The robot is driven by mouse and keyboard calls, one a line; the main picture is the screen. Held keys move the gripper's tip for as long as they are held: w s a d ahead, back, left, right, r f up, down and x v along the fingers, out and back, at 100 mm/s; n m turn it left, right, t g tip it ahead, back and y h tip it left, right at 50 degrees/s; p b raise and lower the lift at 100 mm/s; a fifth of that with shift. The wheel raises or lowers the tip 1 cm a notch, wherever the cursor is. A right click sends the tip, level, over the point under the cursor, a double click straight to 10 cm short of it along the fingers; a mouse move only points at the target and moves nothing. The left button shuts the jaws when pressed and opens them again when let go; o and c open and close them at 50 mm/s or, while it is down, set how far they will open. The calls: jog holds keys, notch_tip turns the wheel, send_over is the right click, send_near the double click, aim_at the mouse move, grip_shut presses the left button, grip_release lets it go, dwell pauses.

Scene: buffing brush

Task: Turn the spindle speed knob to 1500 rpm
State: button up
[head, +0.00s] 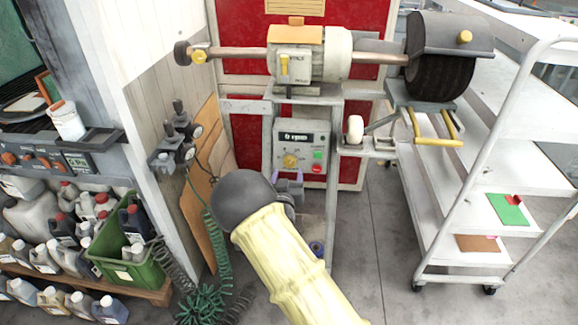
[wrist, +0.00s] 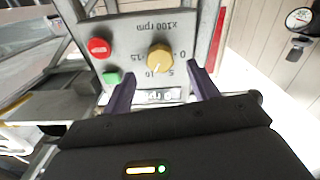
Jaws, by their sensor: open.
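The spindle speed knob (head: 290,160) is yellow and sits on the front of a grey control box (head: 281,147). In the wrist view the knob (wrist: 159,56) appears upside down, with a scale marked 0, 5, 10, 15 and "x100 rpm". A light mark shows on the knob, but I cannot tell its exact setting. The display (head: 296,136) appears to read 0 rpm. My gripper (head: 288,184) is open below the box in the head view. In the wrist view its purple fingers (wrist: 161,69) stand apart on either side of the knob, with no clear contact.
A red button (wrist: 99,47) and a green button (wrist: 111,77) sit beside the knob. Above the box is a spindle motor (head: 335,55) with a black brush wheel (head: 437,77). A white cart (head: 470,210) stands right. Gauges and hoses are on the left wall panel.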

aim_at(289, 164)
jog(key=shift+w+d, duration=0.1)
jog(key=shift+w, duration=2.3)
jog(key=c, duration=1)
